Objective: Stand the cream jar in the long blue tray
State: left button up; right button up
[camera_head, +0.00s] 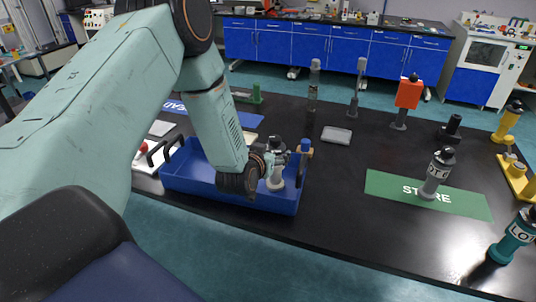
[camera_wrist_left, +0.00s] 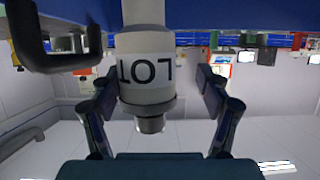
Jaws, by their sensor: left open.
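The cream jar (camera_head: 276,181) stands upright in the right part of the long blue tray (camera_head: 188,174); its base is partly hidden by the tray's front wall and my wrist. In the left wrist view the jar (camera_wrist_left: 147,95) appears upside down, with dark LOT lettering and a grey cap. My left gripper (camera_head: 283,158) is at the jar's upper part. Its fingers are open, one on each side of the jar, with gaps visible in the wrist view. The tray's blue wall (camera_wrist_left: 230,14) and a black handle show there too. My right gripper is not in view.
A green STORE mat (camera_head: 384,190) with a grey LOT bottle (camera_head: 436,174) lies to the right. A teal bottle (camera_head: 513,238) stands at the front right. The table between tray and green mat is clear.

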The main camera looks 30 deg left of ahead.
pick_arm(q)
jog(key=shift+s+a+r, duration=0.15)
jog(key=shift+s+r, duration=0.1)
jog(key=p+v, duration=0.1)
jog(key=v, duration=1)
jog(key=shift+s+d, duration=0.3)
jog(key=shift+r, duration=0.15)
jog(key=shift+a, duration=0.2)
jog(key=x, duration=0.6)
jog(key=shift+w+f, duration=0.25)
jog(key=shift+w, duration=0.1)
